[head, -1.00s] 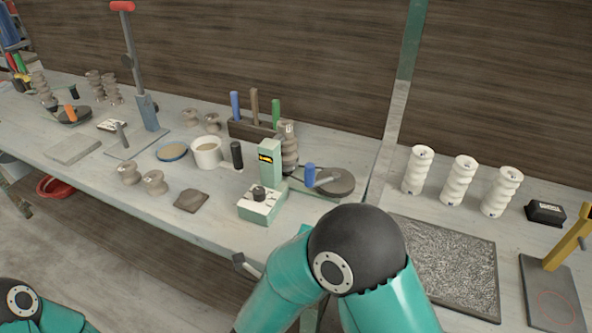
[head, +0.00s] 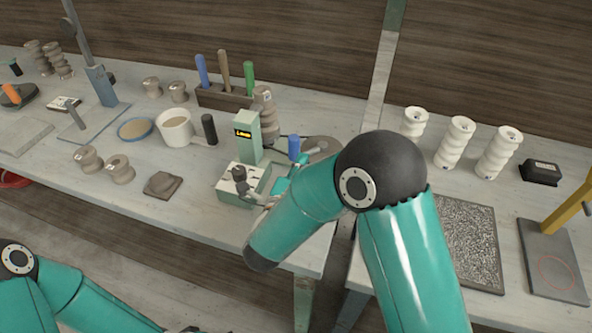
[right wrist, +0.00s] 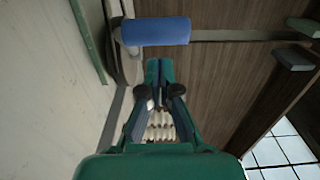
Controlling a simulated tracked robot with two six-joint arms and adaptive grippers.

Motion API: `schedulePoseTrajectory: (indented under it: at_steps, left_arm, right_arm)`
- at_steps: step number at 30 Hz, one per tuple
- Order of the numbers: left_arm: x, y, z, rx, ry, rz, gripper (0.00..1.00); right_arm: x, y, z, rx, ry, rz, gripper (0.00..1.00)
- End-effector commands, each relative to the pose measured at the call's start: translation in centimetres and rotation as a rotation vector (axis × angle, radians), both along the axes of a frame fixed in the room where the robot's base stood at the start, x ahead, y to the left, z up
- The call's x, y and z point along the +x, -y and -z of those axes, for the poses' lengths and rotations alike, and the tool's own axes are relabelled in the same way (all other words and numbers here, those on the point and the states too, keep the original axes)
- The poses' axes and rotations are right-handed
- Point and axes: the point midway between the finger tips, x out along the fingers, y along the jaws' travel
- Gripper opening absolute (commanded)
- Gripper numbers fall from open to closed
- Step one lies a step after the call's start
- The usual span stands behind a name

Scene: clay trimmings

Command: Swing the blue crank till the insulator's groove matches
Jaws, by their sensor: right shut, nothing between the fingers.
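The blue crank handle (head: 293,147) stands upright beside a dark round disc (head: 322,149) on the bench. In the right wrist view the blue handle (right wrist: 155,31) lies across the picture just beyond my fingertips, with a gap. The grey-brown ribbed insulator (head: 264,102) stands behind the green post (head: 247,137) with a small yellow-lit display; its groove cannot be made out. My right gripper (right wrist: 160,66) is shut and empty. In the head view it is partly hidden by my arm, low near the handle.
A green control box (head: 245,180) with a dark knob stands just left of my right gripper. A white cup (head: 174,128) and a tool rack (head: 225,97) stand farther left. Several white insulators (head: 455,143) stand on the right bench. A gap separates the benches.

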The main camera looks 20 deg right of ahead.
Motion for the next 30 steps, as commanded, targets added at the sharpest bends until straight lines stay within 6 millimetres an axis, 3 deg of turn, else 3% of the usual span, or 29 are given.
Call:
schedulePoseTrajectory:
  at_steps: [16, 24, 30]
  left_arm:
    - [0.0, 0.0, 0.0, 0.000, 0.000, 0.000, 1.00]
    - [0.0, 0.0, -0.6, 0.000, 0.000, 0.000, 1.00]
    - [0.0, 0.0, -0.6, 0.000, 0.000, 0.000, 1.00]
  right_arm:
    - [0.8, -1.0, 0.0, 0.000, 0.000, -0.014, 0.00]
    - [3.1, -2.3, 0.0, 0.001, -0.001, -0.013, 0.00]
    - [3.1, -2.3, 0.0, 0.000, -0.001, -0.013, 0.00]
